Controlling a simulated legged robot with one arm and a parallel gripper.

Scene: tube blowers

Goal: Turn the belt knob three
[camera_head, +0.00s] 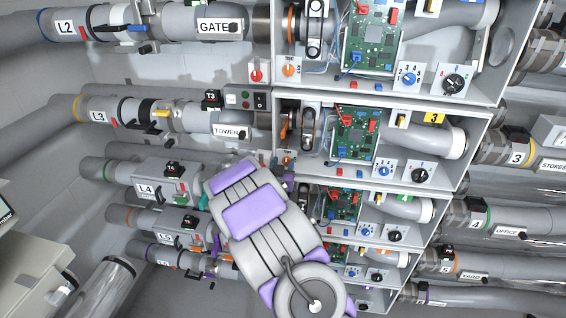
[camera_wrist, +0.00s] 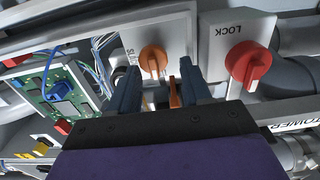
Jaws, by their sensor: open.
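An orange knob (camera_wrist: 153,60) on a pale plate shows in the wrist view, straight ahead of my open gripper (camera_wrist: 158,76). The two dark fingers stand on either side of it, with a gap; I cannot tell whether they touch it. Its plate label is mostly hidden, and I read no "belt" on it. In the head view, a small orange knob (camera_head: 287,160) sits at the third row beside my purple and grey gripper (camera_head: 278,174), whose fingertips are largely hidden there. A thin orange part (camera_wrist: 174,95) lies between the fingers.
A red knob (camera_wrist: 248,65) on a plate marked LOCK, upside down, sits close right of the fingers in the wrist view. A circuit board (camera_wrist: 62,95) with wires is at the left. The TOWER pipe label (camera_head: 228,131) is near my gripper. Blue (camera_head: 384,171) and black (camera_head: 420,176) knobs lie right.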

